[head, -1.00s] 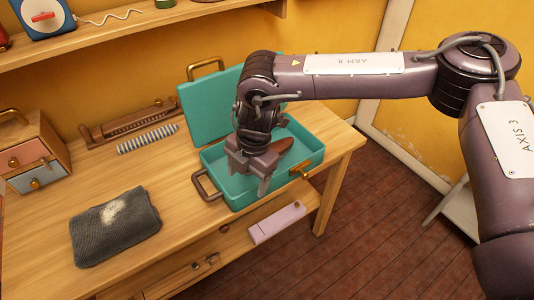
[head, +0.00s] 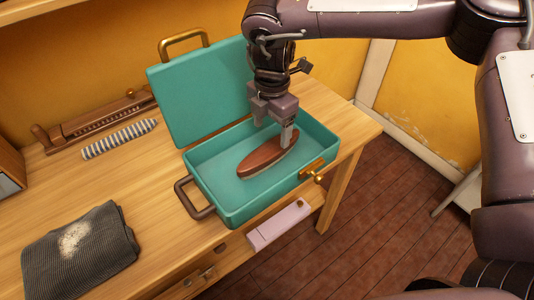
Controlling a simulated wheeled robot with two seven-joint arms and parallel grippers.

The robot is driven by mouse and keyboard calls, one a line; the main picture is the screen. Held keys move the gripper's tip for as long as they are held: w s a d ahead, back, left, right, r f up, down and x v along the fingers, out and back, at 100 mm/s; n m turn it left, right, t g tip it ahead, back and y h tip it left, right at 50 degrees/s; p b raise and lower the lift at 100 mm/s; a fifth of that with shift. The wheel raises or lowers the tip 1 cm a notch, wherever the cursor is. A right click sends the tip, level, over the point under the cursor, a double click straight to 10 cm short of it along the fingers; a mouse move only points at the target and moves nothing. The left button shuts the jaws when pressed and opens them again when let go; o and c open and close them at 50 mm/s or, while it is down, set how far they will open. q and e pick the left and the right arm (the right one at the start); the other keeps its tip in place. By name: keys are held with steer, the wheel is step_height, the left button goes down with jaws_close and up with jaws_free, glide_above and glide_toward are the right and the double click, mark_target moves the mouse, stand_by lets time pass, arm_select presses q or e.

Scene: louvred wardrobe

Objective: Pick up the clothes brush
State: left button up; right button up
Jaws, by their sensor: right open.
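The clothes brush (head: 264,158), a long oval with a reddish-brown wooden back and a pale edge below, lies inside the open teal case (head: 230,210) on the wooden table. My right gripper (head: 274,130) points down into the case from above, at the brush's far right end. Its jaws are open, with one finger in front of the brush's right end. I cannot tell whether that finger touches the brush. The far finger's tip is partly hard to see. My left gripper is out of view.
The case's raised lid (head: 200,95) stands behind the gripper. A dark folded cloth with a pale dusty patch (head: 80,250) lies at left. A striped roll (head: 120,138) and a wooden rack (head: 100,120) lie behind. A pink object (head: 280,224) sits below the table's front edge.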

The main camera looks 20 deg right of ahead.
mark_target(270, 148)
steer(key=shift+w+f, duration=0.15)
steer(key=shift+f, duration=0.8)
steer(key=f, duration=0.6)
steer(key=shift+s+a+p, duration=0.15)
steer(key=shift+s+p, duration=0.05)
steer(key=shift+p, duration=0.2)
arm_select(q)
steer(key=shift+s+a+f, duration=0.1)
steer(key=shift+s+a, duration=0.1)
arm_select(e)
steer(key=c, duration=1.1)
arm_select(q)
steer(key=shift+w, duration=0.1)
arm_select(e)
steer(key=shift+c, duration=0.2)
